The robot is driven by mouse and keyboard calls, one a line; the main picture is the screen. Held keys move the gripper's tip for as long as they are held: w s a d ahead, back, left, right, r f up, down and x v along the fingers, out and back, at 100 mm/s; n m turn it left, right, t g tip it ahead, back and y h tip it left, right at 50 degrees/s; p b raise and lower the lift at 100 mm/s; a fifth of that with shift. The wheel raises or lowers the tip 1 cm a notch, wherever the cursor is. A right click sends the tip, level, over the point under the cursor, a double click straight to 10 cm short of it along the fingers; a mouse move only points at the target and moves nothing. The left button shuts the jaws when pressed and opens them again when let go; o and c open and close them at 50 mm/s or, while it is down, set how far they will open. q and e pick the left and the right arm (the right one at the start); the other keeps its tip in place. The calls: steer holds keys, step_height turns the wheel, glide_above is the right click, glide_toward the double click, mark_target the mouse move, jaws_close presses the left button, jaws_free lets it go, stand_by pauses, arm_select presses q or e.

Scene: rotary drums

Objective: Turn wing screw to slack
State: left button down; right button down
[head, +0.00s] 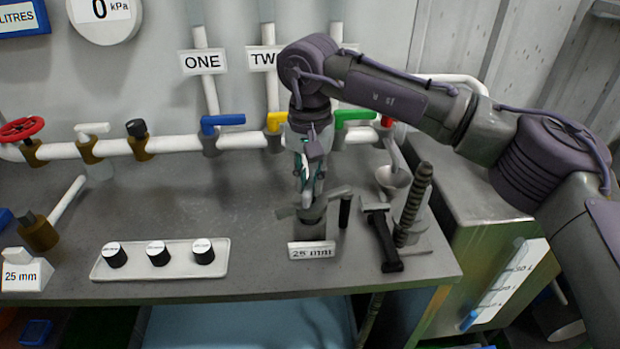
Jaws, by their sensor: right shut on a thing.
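The wing screw (340,192) stands upright on a dark block on the bench, behind a small "25 mm" label. Its grey wings stick out to the left and right below my right gripper. My right gripper (312,198) points straight down from above and is shut on the wing screw. The fingers hide the middle of the screw. My left gripper is not in view.
A black-handled clamp (386,240) and a ribbed post (413,205) stand close on the right. A white tray (165,270) with black knobs lies left. A white pipe with coloured valve handles (222,120) runs behind. The bench between tray and pipe is clear.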

mark_target(310, 182)
steer(key=shift+r+n, duration=0.1)
steer(key=shift+n, duration=0.2)
steer(key=c, duration=1.1)
jaws_free()
step_height(310, 182, up, 12)
